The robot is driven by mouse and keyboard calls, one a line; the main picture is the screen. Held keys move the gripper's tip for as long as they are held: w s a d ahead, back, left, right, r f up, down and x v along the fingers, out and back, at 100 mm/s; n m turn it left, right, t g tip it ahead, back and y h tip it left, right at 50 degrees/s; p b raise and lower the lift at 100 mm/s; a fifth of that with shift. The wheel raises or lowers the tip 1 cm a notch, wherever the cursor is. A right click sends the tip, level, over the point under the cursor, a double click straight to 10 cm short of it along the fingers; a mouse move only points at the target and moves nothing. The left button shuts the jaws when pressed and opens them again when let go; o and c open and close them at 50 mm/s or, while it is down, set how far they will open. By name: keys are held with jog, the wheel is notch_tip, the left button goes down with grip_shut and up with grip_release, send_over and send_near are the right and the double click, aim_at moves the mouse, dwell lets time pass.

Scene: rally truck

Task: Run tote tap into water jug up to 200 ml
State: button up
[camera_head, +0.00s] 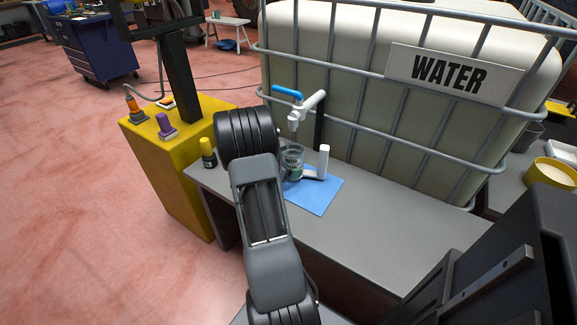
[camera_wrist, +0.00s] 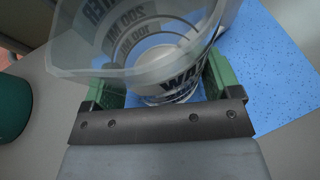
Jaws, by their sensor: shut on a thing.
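The clear water jug (camera_head: 292,166) stands below the tote tap (camera_head: 305,108), over a blue mat (camera_head: 318,194). In the wrist view the jug (camera_wrist: 150,52) shows dark lettering and 100 and 200 ml marks. My gripper (camera_wrist: 160,85) is shut on the jug, with a green finger on each side. In the head view my arm hides most of the gripper. The tap is white with a blue lever (camera_head: 287,92) pointing left. I cannot tell the water level or whether water flows.
The tote (camera_head: 350,85) sits in a metal cage behind the grey bench (camera_head: 400,225). A white upright object (camera_head: 324,160) stands right of the jug. A yellow-capped bottle (camera_head: 208,153) is left of my arm. A yellow cabinet (camera_head: 165,165) stands left. The bench right of the mat is clear.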

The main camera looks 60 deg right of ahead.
jog(key=shift+f+b, duration=0.5)
jog(key=shift+f, duration=0.05)
dwell(0.4)
jog(key=o, duration=1)
jog(key=shift+o, duration=0.2)
jog(key=p+v, duration=0.2)
jog(key=v, duration=1)
jog(key=shift+p+v, duration=0.35)
jog(key=shift+v, duration=0.5)
